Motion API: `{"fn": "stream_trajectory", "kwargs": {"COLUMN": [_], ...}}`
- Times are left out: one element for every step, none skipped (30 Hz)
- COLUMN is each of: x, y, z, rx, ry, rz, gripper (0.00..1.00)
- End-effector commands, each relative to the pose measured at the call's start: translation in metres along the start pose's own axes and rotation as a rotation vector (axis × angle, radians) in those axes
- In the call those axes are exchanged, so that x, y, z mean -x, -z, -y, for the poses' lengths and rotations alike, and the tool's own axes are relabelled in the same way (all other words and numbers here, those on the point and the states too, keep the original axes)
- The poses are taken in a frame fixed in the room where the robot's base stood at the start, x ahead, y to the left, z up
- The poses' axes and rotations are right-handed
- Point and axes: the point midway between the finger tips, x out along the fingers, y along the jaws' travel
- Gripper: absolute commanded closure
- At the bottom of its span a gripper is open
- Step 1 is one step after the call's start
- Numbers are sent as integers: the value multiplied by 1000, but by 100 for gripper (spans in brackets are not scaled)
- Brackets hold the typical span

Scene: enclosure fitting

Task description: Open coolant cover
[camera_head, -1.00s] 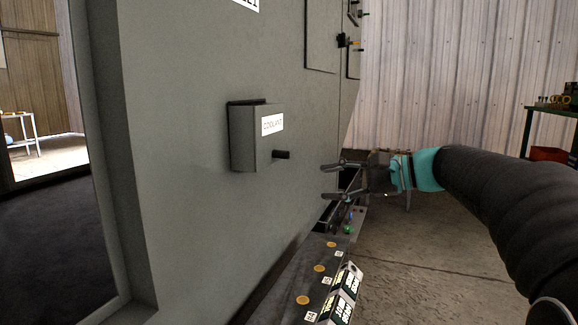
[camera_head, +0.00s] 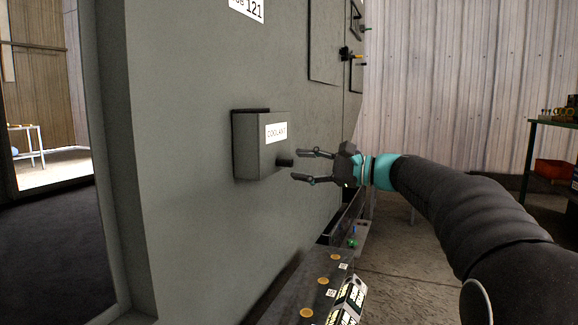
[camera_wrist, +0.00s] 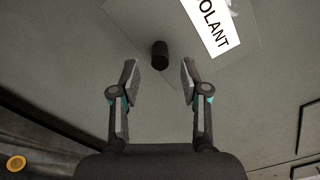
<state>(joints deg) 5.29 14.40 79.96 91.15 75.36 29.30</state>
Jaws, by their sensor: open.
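The coolant cover (camera_head: 258,146) is a grey box on the enclosure wall with a white COOLANT label (camera_head: 276,132). It looks closed. A short dark knob (camera_head: 285,162) sticks out from its lower right. My gripper (camera_head: 303,167) is open and empty, just right of the knob, its two fingers pointing at it. In the wrist view the knob (camera_wrist: 160,54) lies ahead of the fingertips, between their lines, and the gripper (camera_wrist: 159,76) does not touch it. The label (camera_wrist: 213,28) shows at the upper right there.
The grey enclosure wall (camera_head: 180,110) fills the left and middle. A shelf (camera_head: 552,124) stands at the far right. An open doorway shows at the left.

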Motion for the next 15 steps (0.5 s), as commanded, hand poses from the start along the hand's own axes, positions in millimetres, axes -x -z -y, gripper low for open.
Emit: {"fn": "stream_trajectory", "kwargs": {"x": [-9, -14, -19, -22, -26, -29, -32, -34, -36, -37, -38, -39, -40, -40, -40], "y": [-1, -1, -1, 0, -1, -1, 0, 0, 0, 0, 0, 0, 0, 0, 0], "z": [-1, -1, 0, 0, 0, 0, 0, 0, 0, 0, 0, 0, 0, 0, 0], "rx": [1, 1, 1, 1, 1, 1, 1, 1, 2, 1, 1, 1, 1, 1, 1], "ry": [-2, -2, -1, -1, -1, -1, -1, 0, 0, 0, 0, 0, 0, 0, 0], "rz": [3, 3, 2, 2, 2, 2, 1, 0, 0, 0, 0, 0, 0, 0, 0], "gripper": [55, 55, 55, 55, 55, 55, 55, 55, 55, 55, 55, 55, 55, 55, 55]}}
